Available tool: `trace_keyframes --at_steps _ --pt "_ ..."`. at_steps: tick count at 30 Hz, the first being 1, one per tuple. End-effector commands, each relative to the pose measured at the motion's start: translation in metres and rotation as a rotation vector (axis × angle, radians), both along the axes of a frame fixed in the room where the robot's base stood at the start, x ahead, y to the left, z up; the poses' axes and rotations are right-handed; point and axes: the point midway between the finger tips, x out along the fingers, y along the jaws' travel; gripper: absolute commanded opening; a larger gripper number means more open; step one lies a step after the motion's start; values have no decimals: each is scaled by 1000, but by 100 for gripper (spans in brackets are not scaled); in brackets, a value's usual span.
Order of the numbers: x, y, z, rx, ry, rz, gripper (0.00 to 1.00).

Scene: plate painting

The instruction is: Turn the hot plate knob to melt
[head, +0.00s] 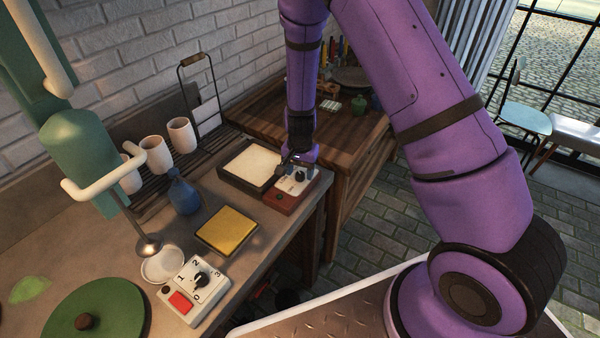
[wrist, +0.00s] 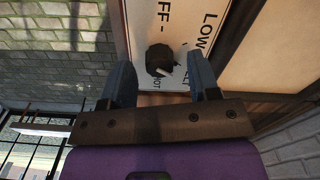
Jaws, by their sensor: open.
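The hot plate (head: 249,164) has a pale square top in a dark frame and stands near the counter's right end. Its white control panel (head: 291,181) with a red-brown front is on its right side. The black knob (wrist: 160,60) shows in the wrist view on the white panel, with the letters OFF, LOW and part of another word around it. The knob's pale pointer is toward the lower right, near the partly hidden lower lettering. My gripper (wrist: 163,85) is open, with one finger on either side of the knob. I cannot tell whether either finger touches it.
A yellow sponge-like block (head: 227,230) lies in front of the hot plate. A blue bottle (head: 184,192), white cups (head: 154,155) and a second control box (head: 194,290) stand to the left. A wooden table (head: 340,122) is behind.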

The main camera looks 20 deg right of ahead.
Motion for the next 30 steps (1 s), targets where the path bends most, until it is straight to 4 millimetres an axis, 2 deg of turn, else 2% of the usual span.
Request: trace_keyframes --at_steps 9,15,21,30 --pt "1 1 57 1 -3 1 56" --pt "1 1 85 1 -2 1 56" --pt "0 0 97 0 -1 0 56" --pt "0 0 97 0 0 0 56"
